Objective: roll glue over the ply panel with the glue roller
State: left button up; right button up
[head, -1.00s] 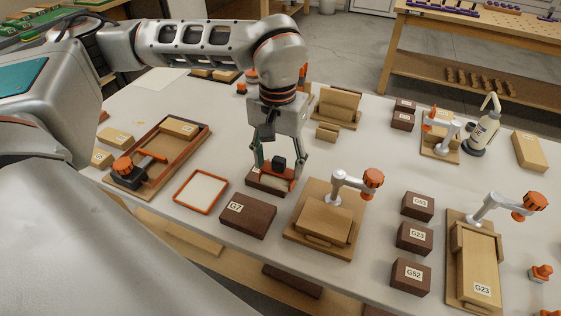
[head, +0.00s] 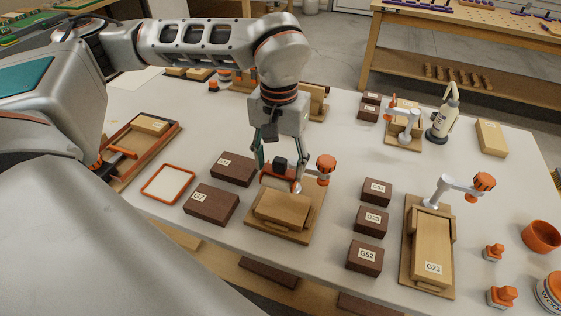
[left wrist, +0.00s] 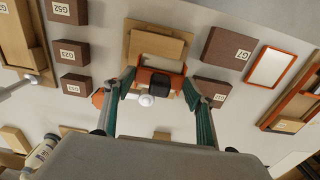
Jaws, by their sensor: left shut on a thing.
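My left gripper (head: 278,172) is shut on an orange-red tool with a black block, which appears to be the glue roller (head: 279,163). The tool also shows between the fingers in the left wrist view (left wrist: 160,82). Its rolling face is hidden. The gripper is over the back edge of a wooden fixture; I cannot tell whether the tool touches it. A light wood panel, apparently the ply panel (head: 283,210), sits in that fixture and shows beyond the fingers in the wrist view (left wrist: 155,45). My right gripper is not in view.
A white clamp with an orange knob (head: 326,162) stands close to the gripper's right. Dark blocks (head: 211,204) and an orange-rimmed tray (head: 168,184) lie left. More dark blocks (head: 365,257) and a second clamped fixture (head: 430,240) stand right. A bottle (head: 444,117) stands behind.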

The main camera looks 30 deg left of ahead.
pick_arm(q)
jog(key=shift+f+b, duration=0.45)
jog(key=shift+f, duration=0.35)
notch_tip(320, 180, down, 2)
jog(key=shift+f+b, duration=0.25)
jog(key=shift+b, duration=0.7)
jog(key=shift+f, duration=0.4)
jog(key=shift+f+b, duration=0.15)
jog(key=shift+b, duration=0.25)
